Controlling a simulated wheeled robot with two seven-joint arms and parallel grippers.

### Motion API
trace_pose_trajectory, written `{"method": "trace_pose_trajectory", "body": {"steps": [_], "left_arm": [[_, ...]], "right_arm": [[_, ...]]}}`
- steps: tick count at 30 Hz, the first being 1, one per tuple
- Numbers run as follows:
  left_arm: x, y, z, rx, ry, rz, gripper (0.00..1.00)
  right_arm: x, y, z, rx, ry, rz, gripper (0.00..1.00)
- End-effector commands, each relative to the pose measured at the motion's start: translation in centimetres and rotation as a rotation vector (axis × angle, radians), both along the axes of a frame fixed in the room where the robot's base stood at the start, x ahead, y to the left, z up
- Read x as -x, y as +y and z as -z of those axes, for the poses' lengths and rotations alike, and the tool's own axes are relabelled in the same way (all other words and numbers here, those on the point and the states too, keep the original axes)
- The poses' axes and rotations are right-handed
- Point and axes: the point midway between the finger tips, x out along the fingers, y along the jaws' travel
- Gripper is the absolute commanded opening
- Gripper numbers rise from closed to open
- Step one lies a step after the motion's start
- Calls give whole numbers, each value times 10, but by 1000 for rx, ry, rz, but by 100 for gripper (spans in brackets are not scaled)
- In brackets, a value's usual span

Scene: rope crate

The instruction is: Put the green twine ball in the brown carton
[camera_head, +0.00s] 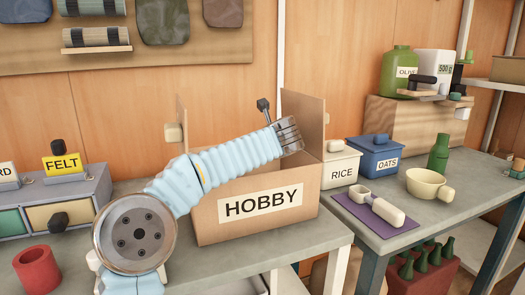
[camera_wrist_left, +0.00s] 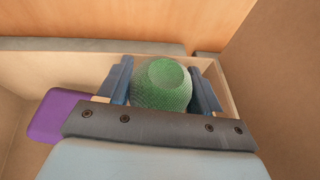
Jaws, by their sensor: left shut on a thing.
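The brown carton (camera_head: 222,222), marked HOBBY, stands open on the left bench with flaps raised. My left arm reaches over it, and the left gripper (camera_head: 291,135) is by its raised right flap. In the left wrist view the left gripper (camera_wrist_left: 165,84) is shut on the green twine ball (camera_wrist_left: 162,86), with a blue finger on each side. The carton's pale wall (camera_wrist_left: 216,78) shows around and beyond the ball. How far the ball is above the carton floor I cannot tell. The ball is hidden in the head view. My right gripper is not in view.
A purple thing (camera_wrist_left: 58,116) lies inside the carton, left of the ball. A drawer unit (camera_head: 62,202) and red cup (camera_head: 38,269) are at left. The rice box (camera_head: 341,168), oats box (camera_head: 377,158) and cream pan (camera_head: 428,186) are on the right bench.

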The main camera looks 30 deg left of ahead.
Motion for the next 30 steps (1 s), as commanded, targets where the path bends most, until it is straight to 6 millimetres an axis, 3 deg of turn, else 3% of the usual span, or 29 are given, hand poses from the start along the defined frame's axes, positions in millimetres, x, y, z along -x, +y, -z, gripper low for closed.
{"method": "trace_pose_trajectory", "body": {"steps": [1,3,26,27,30], "left_arm": [[-1,2,17,3,14,-3,16],[-1,2,22,5,14,-4,16],[0,1,32,5,9,-3,16],[0,1,32,5,9,-3,69],[0,1,32,4,10,-3,75]], "right_arm": [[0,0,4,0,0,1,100],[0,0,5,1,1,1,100],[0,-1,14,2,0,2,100],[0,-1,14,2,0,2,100],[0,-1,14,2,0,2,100]]}}
